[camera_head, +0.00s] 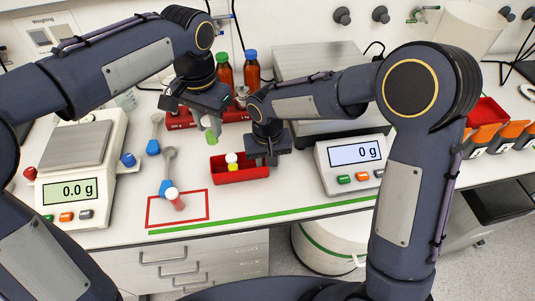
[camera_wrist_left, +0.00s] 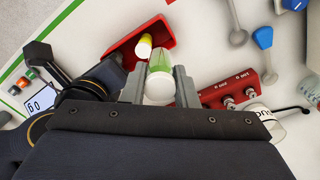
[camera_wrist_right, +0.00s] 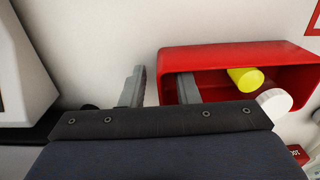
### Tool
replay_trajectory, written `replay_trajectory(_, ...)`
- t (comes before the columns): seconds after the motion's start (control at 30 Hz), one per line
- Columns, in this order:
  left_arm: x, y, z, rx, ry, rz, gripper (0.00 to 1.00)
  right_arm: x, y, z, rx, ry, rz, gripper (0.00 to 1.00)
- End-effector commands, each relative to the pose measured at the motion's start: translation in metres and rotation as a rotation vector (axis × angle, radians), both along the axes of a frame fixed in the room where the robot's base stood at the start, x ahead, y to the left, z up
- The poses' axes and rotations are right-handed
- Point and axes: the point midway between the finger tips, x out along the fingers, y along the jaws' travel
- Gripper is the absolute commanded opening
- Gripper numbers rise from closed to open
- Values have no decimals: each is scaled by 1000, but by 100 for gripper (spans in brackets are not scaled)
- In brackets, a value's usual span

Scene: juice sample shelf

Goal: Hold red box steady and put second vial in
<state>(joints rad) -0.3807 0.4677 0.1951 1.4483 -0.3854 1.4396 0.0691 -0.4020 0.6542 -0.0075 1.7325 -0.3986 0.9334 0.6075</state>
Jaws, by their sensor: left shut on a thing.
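The red box (camera_head: 241,176) is an open tray on the bench; it also shows in the right wrist view (camera_wrist_right: 215,57). A yellow vial with a white cap (camera_head: 233,167) leans inside it. My left gripper (camera_head: 209,118) is shut on a green vial with a white cap (camera_head: 211,132), held above the bench, left of and behind the box. In the left wrist view the green vial (camera_wrist_left: 160,80) sits between the fingers. My right gripper (camera_wrist_right: 160,85) is open at the box's right end, one finger inside and one outside the end wall, with a visible gap between them.
A red vial with a white cap (camera_head: 176,202) is at a red-outlined rectangle (camera_head: 150,213). Two blue-handled spoons (camera_head: 166,187) lie left of the box. A red rack (camera_head: 178,119) and bottles (camera_head: 251,72) stand behind. Scales (camera_head: 78,185) flank the area.

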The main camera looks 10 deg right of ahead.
Motion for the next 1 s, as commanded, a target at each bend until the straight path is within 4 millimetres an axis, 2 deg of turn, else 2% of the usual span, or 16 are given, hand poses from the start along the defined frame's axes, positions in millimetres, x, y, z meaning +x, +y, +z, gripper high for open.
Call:
replay_trajectory(0.3, 0, 0, 0, 0, 0, 0, 4, 0, 0, -2, -1, 1, 0, 27)
replay_trajectory(0.5, 0, 0, 0, 0, 0, 0, 4, 0, 0, -2, 0, 0, 0, 1)
replay_trajectory(0.83, 0, 0, 0, 0, 0, -29, 4, 0, 0, -2, 0, 0, 0, 0)
replay_trajectory(1.0, 0, 0, -1, 0, 0, -248, 4, 0, 0, -2, 0, 0, 0, 0)
